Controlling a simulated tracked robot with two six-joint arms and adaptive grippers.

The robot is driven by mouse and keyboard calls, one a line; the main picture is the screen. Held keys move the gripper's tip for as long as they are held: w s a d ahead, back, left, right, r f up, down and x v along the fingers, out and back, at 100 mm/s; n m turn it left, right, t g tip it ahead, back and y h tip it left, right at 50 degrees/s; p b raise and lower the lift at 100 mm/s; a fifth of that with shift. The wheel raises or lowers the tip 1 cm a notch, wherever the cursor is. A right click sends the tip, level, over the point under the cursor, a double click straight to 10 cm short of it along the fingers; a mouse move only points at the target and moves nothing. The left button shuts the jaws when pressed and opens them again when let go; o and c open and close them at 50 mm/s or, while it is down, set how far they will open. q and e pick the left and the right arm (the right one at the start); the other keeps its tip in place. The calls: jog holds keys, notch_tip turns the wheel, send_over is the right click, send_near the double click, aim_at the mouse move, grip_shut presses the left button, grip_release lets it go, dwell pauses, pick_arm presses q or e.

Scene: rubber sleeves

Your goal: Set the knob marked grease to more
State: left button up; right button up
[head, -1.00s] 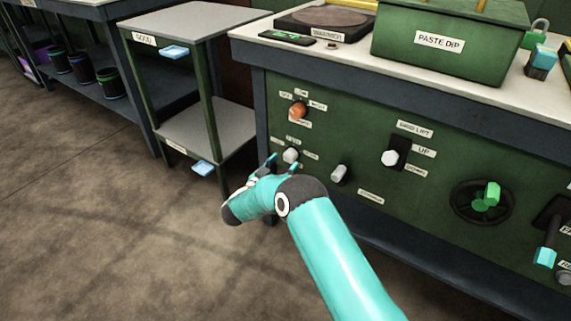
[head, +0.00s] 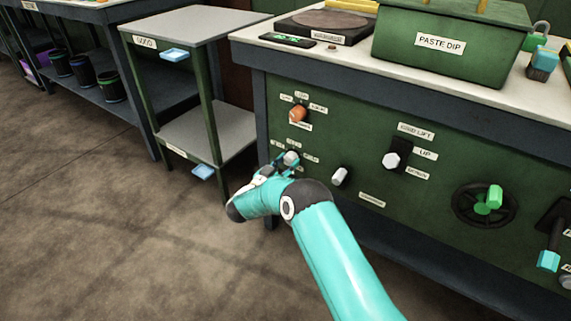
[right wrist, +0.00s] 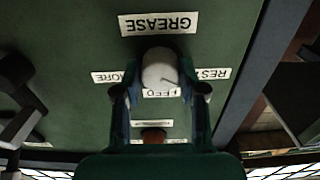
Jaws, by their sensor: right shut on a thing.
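The grease knob (head: 291,158) is a pale round knob on the green cabinet front. In the right wrist view it (right wrist: 160,68) sits beside an upside-down GREASE label (right wrist: 158,23). The MORE label (right wrist: 116,77) is on its left in that view, REST (right wrist: 211,74) on its right and FEED (right wrist: 160,92) just below it. My right gripper (head: 284,162) is shut on the knob; its fingers (right wrist: 160,92) lie on either side of it in the wrist view. A thin line shows on the knob face, but its setting is hard to tell. My left gripper is not in view.
An orange knob (head: 298,114) is above, and a grey knob (head: 340,176) is to the right. A grey shelf stand (head: 190,22) stands left of the cabinet.

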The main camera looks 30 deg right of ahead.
jog(key=shift+f, duration=0.1)
jog(key=shift+s+d+m, duration=0.1)
jog(key=shift+d+m, duration=0.05)
jog(key=shift+m, duration=0.25)
jog(key=m+b, duration=0.3)
jog(key=m, duration=0.2)
jog(key=shift+d+m, duration=0.15)
jog(key=shift+m, duration=0.15)
jog(key=m+b, duration=0.3)
jog(key=m, duration=0.1)
jog(key=shift+f+m+b, duration=0.1)
jog(key=shift+m+b, duration=0.2)
jog(key=shift+b, duration=0.1)
jog(key=m+b, duration=0.1)
jog(key=m, duration=0.1)
jog(key=shift+m+b, duration=0.35)
jog(key=shift+m, duration=0.05)
jog(key=shift+s+m, duration=0.1)
jog(key=shift+m, duration=0.8)
jog(key=shift+m+b, duration=0.3)
jog(key=shift+m, duration=0.5)
jog(key=m, duration=0.6)
jog(key=shift+m, duration=0.4)
